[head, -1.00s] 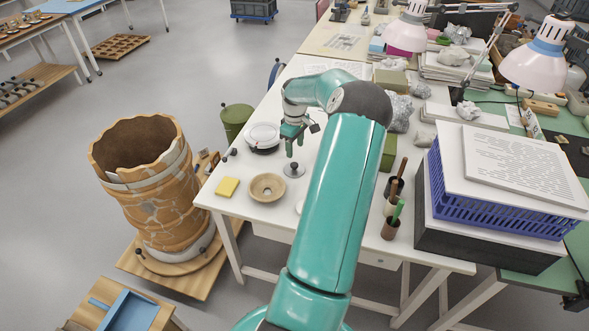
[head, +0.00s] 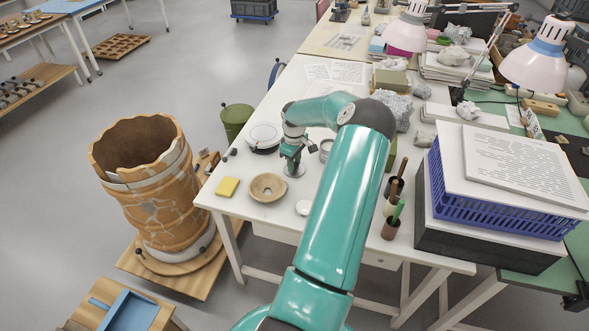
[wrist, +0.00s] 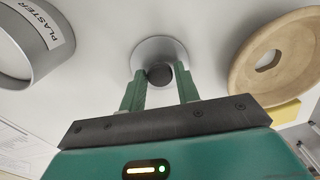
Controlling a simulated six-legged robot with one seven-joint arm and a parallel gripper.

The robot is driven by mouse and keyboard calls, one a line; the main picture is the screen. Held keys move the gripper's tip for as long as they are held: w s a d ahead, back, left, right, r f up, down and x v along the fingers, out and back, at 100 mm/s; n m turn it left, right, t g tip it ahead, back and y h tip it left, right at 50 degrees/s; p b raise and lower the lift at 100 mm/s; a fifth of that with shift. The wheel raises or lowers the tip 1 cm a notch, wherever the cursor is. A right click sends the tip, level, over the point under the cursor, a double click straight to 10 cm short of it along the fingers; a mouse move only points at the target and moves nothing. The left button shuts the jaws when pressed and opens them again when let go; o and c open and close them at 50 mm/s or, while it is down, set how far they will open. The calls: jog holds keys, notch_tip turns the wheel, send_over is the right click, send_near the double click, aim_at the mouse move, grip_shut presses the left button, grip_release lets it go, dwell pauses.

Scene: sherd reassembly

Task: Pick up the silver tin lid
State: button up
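The silver tin lid (head: 297,173) is a small round disc lying on the white table, partly hidden by my gripper in the head view. In the wrist view the lid (wrist: 160,50) shows its dark round knob (wrist: 160,76) sticking up at the middle. My gripper (head: 293,168) is down at the lid. In the wrist view my gripper's green fingers (wrist: 161,72) stand on either side of the knob, very close to it. They look open; firm contact with the knob is not clear. The lid looks flat on the table.
A wooden bowl (head: 267,187) and yellow block (head: 227,187) are near the lid. A tin labelled PLASTER (wrist: 35,45) stands on its other side. A white-topped round item (head: 264,136) is behind, and cups with tools (head: 391,226) stand right. A large jar (head: 150,190) stands beside the table.

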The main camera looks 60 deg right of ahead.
jog(key=c, duration=0.5)
